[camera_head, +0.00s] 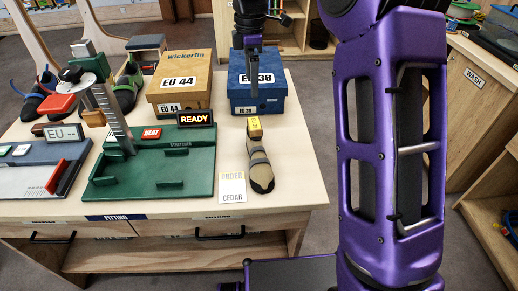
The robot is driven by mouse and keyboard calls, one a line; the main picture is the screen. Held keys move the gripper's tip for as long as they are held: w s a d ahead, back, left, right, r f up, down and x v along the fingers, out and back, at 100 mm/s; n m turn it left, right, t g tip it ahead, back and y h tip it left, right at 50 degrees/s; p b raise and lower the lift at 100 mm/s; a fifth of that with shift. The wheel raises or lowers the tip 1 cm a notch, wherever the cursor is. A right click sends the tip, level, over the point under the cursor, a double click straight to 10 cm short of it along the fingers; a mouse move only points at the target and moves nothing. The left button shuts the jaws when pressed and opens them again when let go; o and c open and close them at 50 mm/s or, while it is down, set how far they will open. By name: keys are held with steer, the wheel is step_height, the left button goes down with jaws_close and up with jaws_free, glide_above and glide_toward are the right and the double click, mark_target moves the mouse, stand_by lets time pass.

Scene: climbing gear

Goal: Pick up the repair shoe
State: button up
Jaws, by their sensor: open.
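A tan and grey climbing shoe (260,172) with dark straps and a yellow tag (254,127) at its far end lies on the wooden table, toe toward the near edge. It looks like the repair shoe. My gripper (254,97) points down in front of the blue EU 38 box, just beyond the tagged end of the shoe in the picture. It is open with nothing seen between its fingers. The fingers are seen nearly edge-on, so their gap and height above the table are hard to judge.
A green fixture (150,172) with a READY display stands left of the shoe. The blue box (275,95) and brown EU 44 box (180,83) stand behind. Bare table (297,150) lies right of the shoe. More shoes crowd the left.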

steer(key=b, duration=0.1)
glide_above(254, 123)
steer(key=f, duration=0.8)
steer(key=shift+a+f, duration=0.2)
steer(key=shift+f, duration=0.2)
steer(key=shift+d+f+b, duration=0.15)
steer(key=shift+f+b, duration=0.25)
steer(key=shift+f, duration=0.95)
steer(key=shift+d+f+b, duration=0.1)
steer(key=shift+f+b, duration=0.25)
steer(key=shift+f, duration=0.95)
steer(key=shift+r, duration=0.1)
steer(key=c, duration=1.4)
